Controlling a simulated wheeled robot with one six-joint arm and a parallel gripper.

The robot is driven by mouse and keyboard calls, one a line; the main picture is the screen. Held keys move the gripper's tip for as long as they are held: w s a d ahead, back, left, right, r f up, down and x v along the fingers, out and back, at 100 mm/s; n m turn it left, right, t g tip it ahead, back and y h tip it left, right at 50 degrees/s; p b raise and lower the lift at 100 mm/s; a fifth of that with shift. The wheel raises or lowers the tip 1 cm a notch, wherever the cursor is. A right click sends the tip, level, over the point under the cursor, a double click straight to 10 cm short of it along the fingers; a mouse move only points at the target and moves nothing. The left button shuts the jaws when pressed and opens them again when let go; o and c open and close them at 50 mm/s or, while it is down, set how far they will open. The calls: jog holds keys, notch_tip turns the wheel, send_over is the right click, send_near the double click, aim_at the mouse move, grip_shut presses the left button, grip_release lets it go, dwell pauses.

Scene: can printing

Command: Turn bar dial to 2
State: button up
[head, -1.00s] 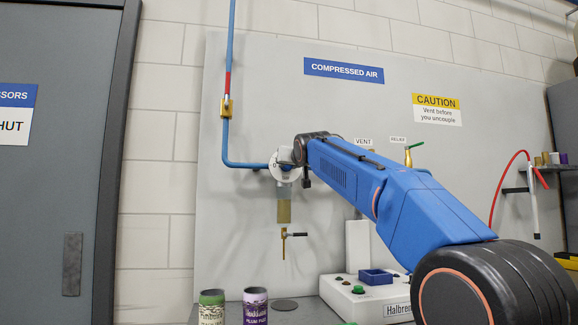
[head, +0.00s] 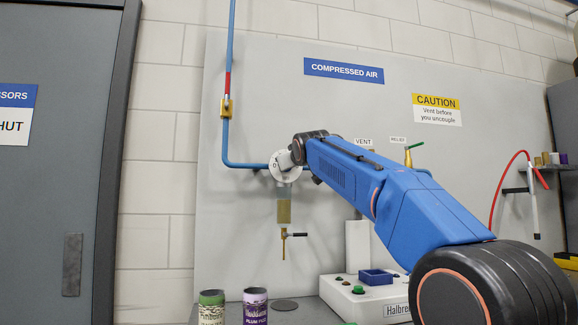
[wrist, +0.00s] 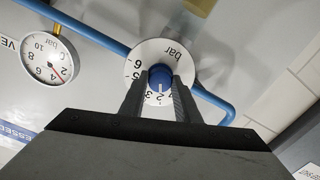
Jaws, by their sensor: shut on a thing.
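The bar dial is a white numbered disc (wrist: 182,52) with a blue knob (wrist: 160,76) at its centre, in the wrist view. A pale line on the knob points down the picture toward the 2 and 3 marks; I cannot tell exactly where it stops. My gripper (wrist: 160,88) is shut on the knob, one finger on each side. In the head view the dial (head: 279,174) is on the blue pipe above a filter bowl, and my gripper (head: 285,158) is in front of it, partly hiding its face.
A round bar gauge (wrist: 45,62) with a red needle is beside the dial in the wrist view. A blue pipe (head: 227,120) runs down the wall panel. A filter bowl (head: 284,208) hangs below the dial. Two cans (head: 255,308) stand on the bench.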

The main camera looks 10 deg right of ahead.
jog(key=o, duration=1)
jog(key=shift+o, duration=0.2)
jog(key=s, duration=1.7)
jog(key=shift+s+d+r, duration=0.15)
jog(key=shift+s+r, duration=0.05)
jog(key=shift+r, duration=0.05)
